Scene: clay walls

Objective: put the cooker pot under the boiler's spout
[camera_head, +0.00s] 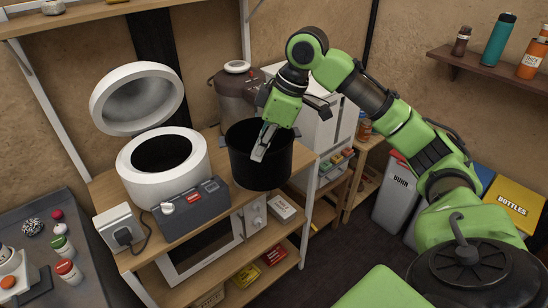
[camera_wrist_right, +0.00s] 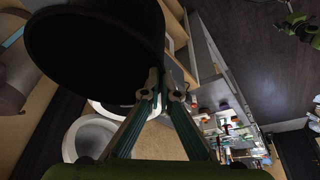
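The black cooker pot (camera_head: 262,170) is at the right end of the wooden counter, tall and roughly upright. It fills the upper left of the right wrist view (camera_wrist_right: 95,50). My right gripper (camera_head: 260,150) is at its near rim, with the fingers closed together on its wall; in the wrist view the fingertips (camera_wrist_right: 165,88) meet at the pot's edge. The boiler (camera_head: 238,92), dark brown-grey with a pale top, stands behind the pot; its spout is hidden or too unclear to make out. The white cooker (camera_head: 150,185) stands left, lid up, opening empty. My left gripper is not in view.
A grey control box (camera_head: 190,208) and a white socket box (camera_head: 120,230) sit at the counter's front. A white cabinet (camera_head: 325,125) stands right of the boiler. Bins (camera_head: 398,190) and a bottle shelf (camera_head: 480,70) are further right. A grey table with jars is at left.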

